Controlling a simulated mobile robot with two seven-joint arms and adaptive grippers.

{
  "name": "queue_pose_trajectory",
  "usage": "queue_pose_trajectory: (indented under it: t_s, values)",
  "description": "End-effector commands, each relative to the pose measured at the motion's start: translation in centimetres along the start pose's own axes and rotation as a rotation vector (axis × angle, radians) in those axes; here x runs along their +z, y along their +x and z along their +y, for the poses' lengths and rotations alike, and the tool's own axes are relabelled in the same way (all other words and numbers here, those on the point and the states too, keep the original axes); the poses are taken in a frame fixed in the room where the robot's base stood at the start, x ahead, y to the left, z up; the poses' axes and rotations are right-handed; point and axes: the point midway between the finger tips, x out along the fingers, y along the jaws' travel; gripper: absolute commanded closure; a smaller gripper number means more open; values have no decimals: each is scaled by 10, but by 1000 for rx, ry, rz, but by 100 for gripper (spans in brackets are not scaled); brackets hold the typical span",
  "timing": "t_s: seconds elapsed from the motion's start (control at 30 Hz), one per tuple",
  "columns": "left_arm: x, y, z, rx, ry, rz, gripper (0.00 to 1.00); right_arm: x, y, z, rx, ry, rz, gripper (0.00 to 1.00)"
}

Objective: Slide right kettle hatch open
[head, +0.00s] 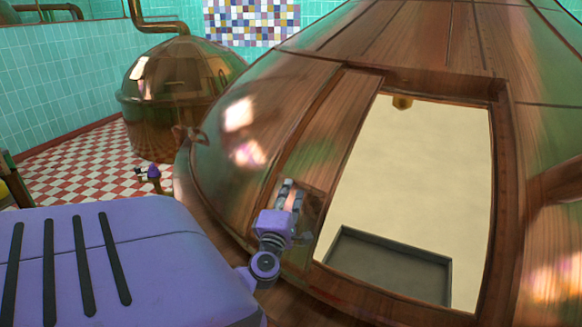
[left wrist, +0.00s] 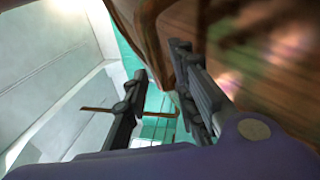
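The large copper kettle (head: 255,115) fills the middle and right of the head view. Its rectangular hatch opening (head: 415,180) shows a cream interior and a dark grey tray-like box (head: 385,268). A coppery hatch panel (head: 345,135) lies along the left side of the opening. My left gripper (head: 288,188) is at the lower left part of this panel, close to its surface; whether it touches cannot be told. In the left wrist view the fingers of the left gripper (left wrist: 160,70) are apart with nothing clearly between them, beside the brown copper surface (left wrist: 265,60). My right gripper is not in view.
A smaller copper kettle (head: 175,85) with a bent pipe stands at the back left. Teal tiled walls (head: 60,75) stand behind. The kettle's frame (head: 498,180) edges the opening on the right.

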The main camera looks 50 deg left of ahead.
Motion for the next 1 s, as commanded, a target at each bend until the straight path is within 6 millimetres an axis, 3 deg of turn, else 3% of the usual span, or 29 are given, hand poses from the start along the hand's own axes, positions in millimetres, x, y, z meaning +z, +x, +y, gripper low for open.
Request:
queue_pose_trajectory:
  t_s: [0.2,0.4,1.0]
  values:
    - [-2,-48,-2,-5,1,4,75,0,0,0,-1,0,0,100]
    - [-2,-72,-2,-5,1,4,75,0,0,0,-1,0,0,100]
    - [-2,-78,-2,-4,2,3,75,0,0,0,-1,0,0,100]
